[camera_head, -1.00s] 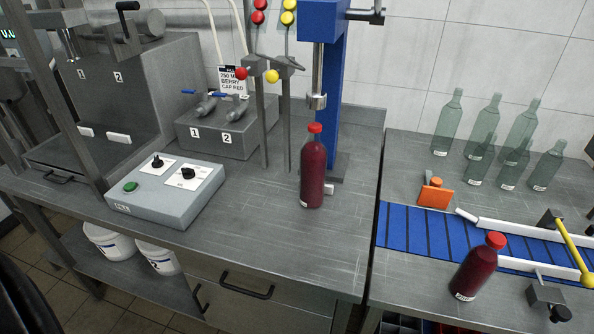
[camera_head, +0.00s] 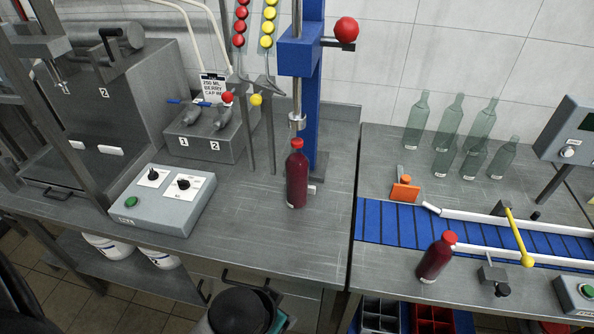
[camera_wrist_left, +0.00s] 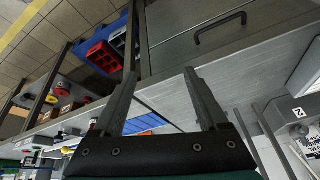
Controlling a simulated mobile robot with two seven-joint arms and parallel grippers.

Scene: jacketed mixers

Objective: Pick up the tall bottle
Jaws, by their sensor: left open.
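A tall red-filled bottle with a red cap (camera_head: 297,180) stands upright on the left bench, under the blue press column. A shorter-looking red-filled bottle with a red cap (camera_head: 437,257) stands by the conveyor's front edge. My left gripper (camera_wrist_left: 160,85) is open and empty in the left wrist view, its two fingers apart with the bench edge and drawer front beyond them. Part of my left arm (camera_head: 240,312) shows at the bottom of the head view, low in front of the bench and apart from the tall bottle. My right gripper is not in view.
The blue press (camera_head: 312,110) stands close behind the tall bottle. A grey control box (camera_head: 165,205) is to its left. Several clear bottles (camera_head: 447,125) stand behind the blue conveyor (camera_head: 400,222). The bench top in front of the tall bottle is clear.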

